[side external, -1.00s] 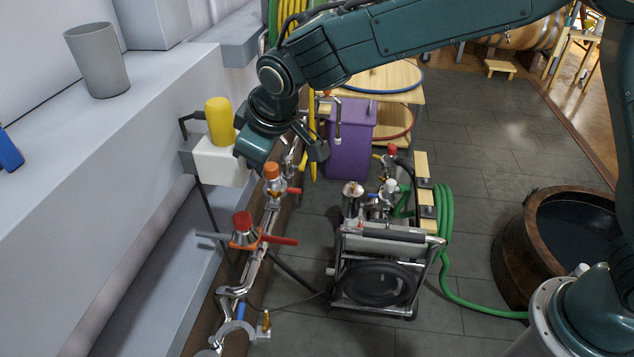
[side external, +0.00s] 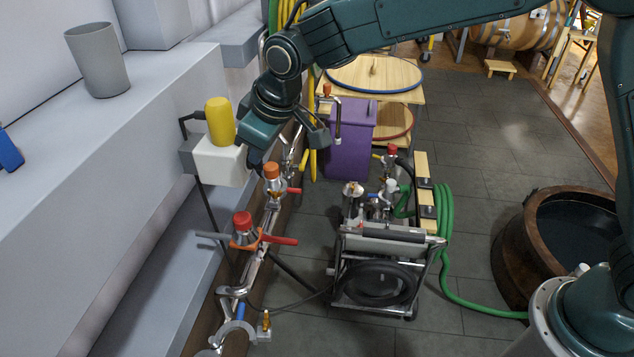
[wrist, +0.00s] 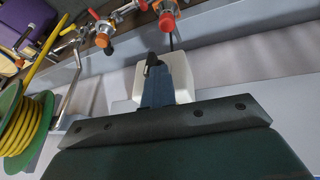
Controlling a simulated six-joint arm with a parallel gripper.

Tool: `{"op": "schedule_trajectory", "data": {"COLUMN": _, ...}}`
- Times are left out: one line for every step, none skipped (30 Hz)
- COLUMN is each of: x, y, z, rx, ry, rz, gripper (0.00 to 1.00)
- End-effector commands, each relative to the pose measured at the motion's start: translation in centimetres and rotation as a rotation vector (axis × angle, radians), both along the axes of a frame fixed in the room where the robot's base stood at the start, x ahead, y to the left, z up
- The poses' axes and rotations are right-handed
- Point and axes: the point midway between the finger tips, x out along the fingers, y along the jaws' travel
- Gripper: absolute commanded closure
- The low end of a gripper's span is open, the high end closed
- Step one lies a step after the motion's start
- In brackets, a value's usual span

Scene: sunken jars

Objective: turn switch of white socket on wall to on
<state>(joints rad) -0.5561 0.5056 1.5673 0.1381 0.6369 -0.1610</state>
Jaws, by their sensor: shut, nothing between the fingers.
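The white socket (side external: 217,163) is a box on the wall's grey ledge side, with a yellow plug (side external: 219,121) on top and a black cable. My gripper (side external: 254,168) is shut and empty, its tip at the right face of the socket in the side view; I cannot tell whether they touch. In the wrist view the socket (wrist: 181,78) lies beyond my gripper (wrist: 153,62), whose fingers overlap its left part. A small dark part shows at the fingertips; I cannot tell if it is the switch. The switch position is not visible.
Pipes with an orange-capped valve (side external: 272,173) and a red-capped valve (side external: 243,226) run close below and right of the socket. A grey cup (side external: 98,60) stands on the ledge. A purple bin (side external: 348,140) and a wheeled pump cart (side external: 385,265) stand on the floor.

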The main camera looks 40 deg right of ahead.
Motion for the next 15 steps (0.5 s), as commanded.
{"op": "schedule_trajectory", "data": {"x": 0.10, "y": -0.13, "z": 0.04, "rx": 0.004, "ry": 0.004, "rz": -0.003, "gripper": 1.00}}
{"op": "schedule_trajectory", "data": {"x": 0.11, "y": -0.13, "z": 0.05, "rx": 0.008, "ry": 0.007, "rz": -0.003, "gripper": 1.00}}
{"op": "schedule_trajectory", "data": {"x": 0.13, "y": -0.15, "z": 0.06, "rx": 0.012, "ry": 0.011, "rz": -0.003, "gripper": 1.00}}
{"op": "schedule_trajectory", "data": {"x": 0.15, "y": -0.17, "z": 0.07, "rx": 0.015, "ry": 0.013, "rz": -0.003, "gripper": 1.00}}
{"op": "schedule_trajectory", "data": {"x": 0.16, "y": -0.18, "z": 0.08, "rx": 0.019, "ry": 0.016, "rz": -0.004, "gripper": 1.00}}
{"op": "schedule_trajectory", "data": {"x": 0.19, "y": -0.19, "z": 0.09, "rx": 0.022, "ry": 0.020, "rz": -0.003, "gripper": 1.00}}
{"op": "schedule_trajectory", "data": {"x": 0.20, "y": -0.22, "z": 0.10, "rx": 0.025, "ry": 0.023, "rz": -0.003, "gripper": 1.00}}
{"op": "schedule_trajectory", "data": {"x": 0.23, "y": -0.24, "z": 0.11, "rx": 0.028, "ry": 0.027, "rz": -0.003, "gripper": 1.00}}
{"op": "schedule_trajectory", "data": {"x": 0.25, "y": -0.27, "z": 0.13, "rx": 0.034, "ry": 0.031, "rz": -0.004, "gripper": 1.00}}
{"op": "schedule_trajectory", "data": {"x": 0.27, "y": -0.28, "z": 0.15, "rx": 0.037, "ry": 0.036, "rz": -0.004, "gripper": 1.00}}
{"op": "schedule_trajectory", "data": {"x": 0.27, "y": -0.28, "z": 0.15, "rx": 0.042, "ry": 0.040, "rz": -0.003, "gripper": 1.00}}
{"op": "schedule_trajectory", "data": {"x": 0.30, "y": -0.31, "z": 0.17, "rx": 0.047, "ry": 0.045, "rz": -0.004, "gripper": 1.00}}
{"op": "schedule_trajectory", "data": {"x": 0.32, "y": -0.33, "z": 0.19, "rx": 0.051, "ry": 0.049, "rz": -0.003, "gripper": 1.00}}
{"op": "schedule_trajectory", "data": {"x": 0.33, "y": -0.33, "z": 0.19, "rx": 0.056, "ry": 0.053, "rz": -0.003, "gripper": 1.00}}
{"op": "schedule_trajectory", "data": {"x": 0.38, "y": -0.38, "z": 0.21, "rx": 0.061, "ry": 0.059, "rz": -0.003, "gripper": 1.00}}
